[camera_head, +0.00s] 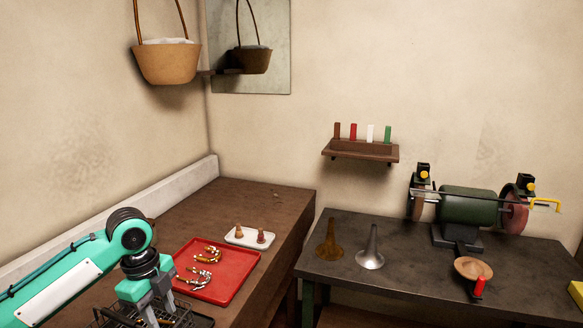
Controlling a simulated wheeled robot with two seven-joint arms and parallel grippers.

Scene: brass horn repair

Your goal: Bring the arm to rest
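My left gripper (158,308) is at the bottom left, at the end of the teal arm. It points down over a dark wire rack (196,321) on the wooden bench. Its two grey fingers stand apart and I see nothing held between them. The lowest part of the fingers is near the picture's bottom edge, so I cannot tell whether they touch the rack. A red tray (238,263) with curved brass pieces (208,256) lies just right of the gripper. My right gripper is not in view.
A white dish (240,241) with two small brown pieces is behind the red tray. A basket (167,64) hangs upper left.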

